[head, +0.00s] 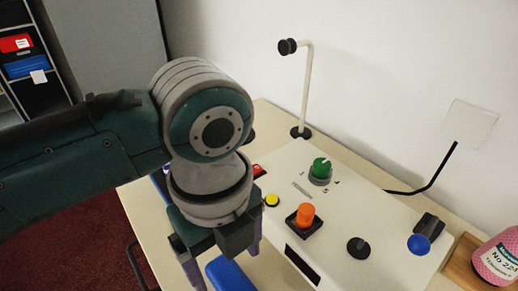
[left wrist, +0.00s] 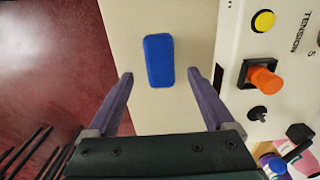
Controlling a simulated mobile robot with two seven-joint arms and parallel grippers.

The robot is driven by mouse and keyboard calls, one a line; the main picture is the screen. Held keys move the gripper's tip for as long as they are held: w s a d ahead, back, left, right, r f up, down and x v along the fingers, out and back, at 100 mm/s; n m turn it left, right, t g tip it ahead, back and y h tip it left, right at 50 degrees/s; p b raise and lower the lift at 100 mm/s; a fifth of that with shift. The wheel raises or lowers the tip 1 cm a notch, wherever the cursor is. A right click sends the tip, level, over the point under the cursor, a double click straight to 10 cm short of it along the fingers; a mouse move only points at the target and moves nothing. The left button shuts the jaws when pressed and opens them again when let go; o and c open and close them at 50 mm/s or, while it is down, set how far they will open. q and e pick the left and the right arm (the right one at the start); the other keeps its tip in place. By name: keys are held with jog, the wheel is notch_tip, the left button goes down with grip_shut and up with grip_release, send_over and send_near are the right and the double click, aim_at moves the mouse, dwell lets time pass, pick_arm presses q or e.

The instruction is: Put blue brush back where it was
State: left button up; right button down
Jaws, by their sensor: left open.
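The blue brush (left wrist: 159,61) lies on the pale tabletop as a plain blue block. In the left wrist view it is just beyond and between the tips of my left gripper (left wrist: 160,76), with its long side pointing away from me. In the head view the brush (head: 228,275) shows partly at the bottom edge, beside the fingers of my left gripper (head: 222,264). The left gripper is open, with its purple fingers apart and nothing held. My right gripper is not in view.
A white control panel (head: 340,215) with an orange knob (head: 307,213), green knob (head: 321,168), yellow button (head: 271,200) and blue ball knob (head: 419,244) stands right of the brush. Dark red floor (left wrist: 60,60) lies beyond the table's left edge.

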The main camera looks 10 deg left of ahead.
aim_at(230, 279)
pick_arm(q)
jog(key=s+r+n, duration=0.1)
jog(key=d+r+n+h, duration=0.1)
jog(key=r, duration=0.1)
jog(key=s+d+r+n, duration=0.1)
jog(key=shift+s+r+p, duration=0.15)
jog(key=shift+s+p, duration=0.15)
jog(key=shift+s, duration=0.05)
jog(key=s+a+n+t, duration=0.1)
jog(key=s+a+n, duration=0.3)
jog(key=n, duration=0.6)
jog(key=s+a+r+n+t, duration=0.1)
jog(key=s+a+n, duration=0.4)
jog(key=n, duration=0.5)
jog(key=shift+s+a+r+n+t+y, duration=0.35)
jog(key=shift+a+t, duration=0.45)
jog(key=shift+a, duration=0.35)
notch_tip(230, 279, up, 40)
jog(key=p, duration=3.9)
jog(key=shift+f+p, duration=0.25)
jog(key=shift+p, duration=0.1)
jog(key=shift+w, duration=0.1)
